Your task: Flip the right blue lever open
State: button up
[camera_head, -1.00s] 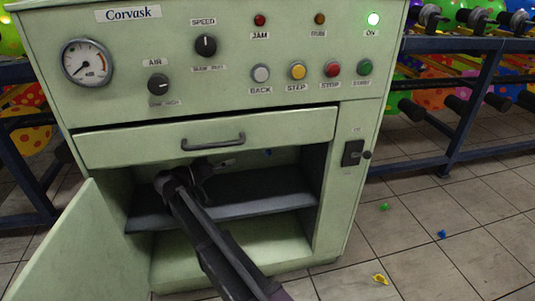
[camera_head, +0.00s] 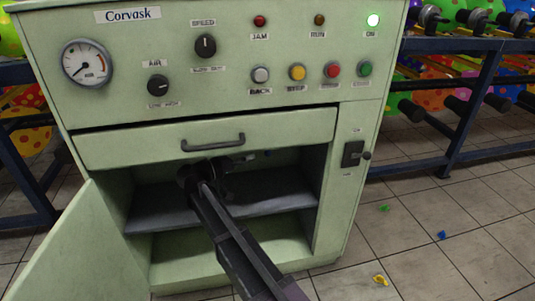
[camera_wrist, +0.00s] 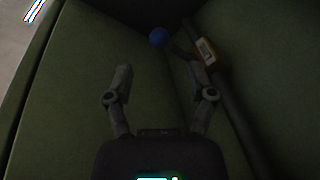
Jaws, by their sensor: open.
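A blue lever knob (camera_wrist: 158,38) shows in the wrist view, near the top middle, beyond my open fingers. A dark stem runs from it to a dark pipe with a yellow-and-white tag. In the head view a small blue spot (camera_head: 267,153) shows in the upper part of the open cabinet, right of my gripper. My gripper (camera_wrist: 160,78) is open and empty, apart from the knob. In the head view my gripper (camera_head: 205,168) is inside the cabinet, just under the drawer. Whether there is a second lever cannot be seen.
The green machine (camera_head: 350,80) has a drawer (camera_head: 120,148) with a dark handle above the opening. A grey shelf (camera_head: 275,204) crosses the cabinet below my gripper. The cabinet door (camera_head: 85,250) stands open at left. In the wrist view, green walls (camera_wrist: 75,80) enclose the space.

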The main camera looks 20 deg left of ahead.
aim_at(268, 153)
jog(key=x, duration=0.7)
jog(key=shift+w+d, duration=0.15)
grip_shut()
